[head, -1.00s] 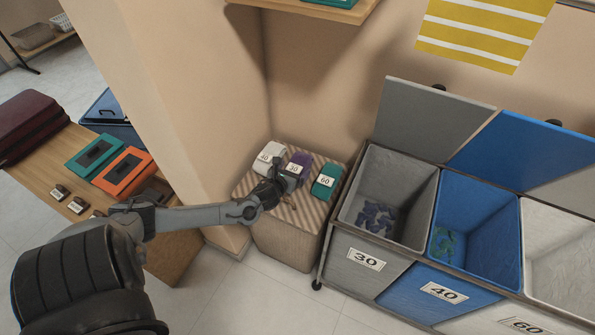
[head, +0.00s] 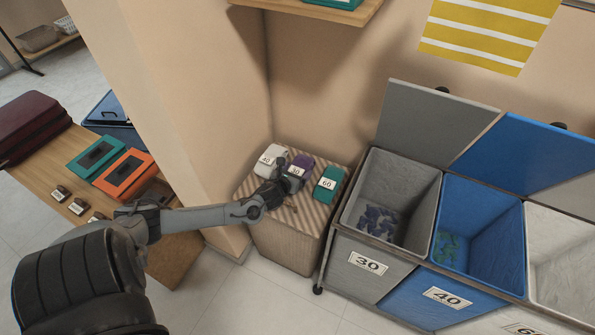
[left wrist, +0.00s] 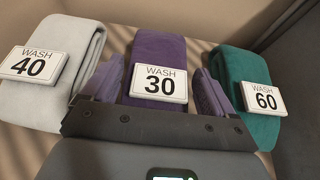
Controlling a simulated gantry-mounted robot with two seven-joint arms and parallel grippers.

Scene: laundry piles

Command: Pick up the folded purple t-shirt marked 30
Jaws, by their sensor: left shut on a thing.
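The folded purple t-shirt (head: 302,163) with its white 30 tag lies on the striped top of a woven hamper, between a white garment and a green one. It also shows in the left wrist view (left wrist: 161,52), with its "WASH 30" tag (left wrist: 159,84) facing the camera. My left gripper (head: 284,171) is at the front of the purple t-shirt. The fingertips are partly hidden. My right gripper is not in view.
The white garment marked 40 (head: 271,158) and the green garment marked 60 (head: 328,182) lie close on either side on the hamper (head: 282,248). Open bins marked 30 (head: 366,264) and 40 (head: 446,298) stand to the right. A wooden table (head: 45,178) is at left.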

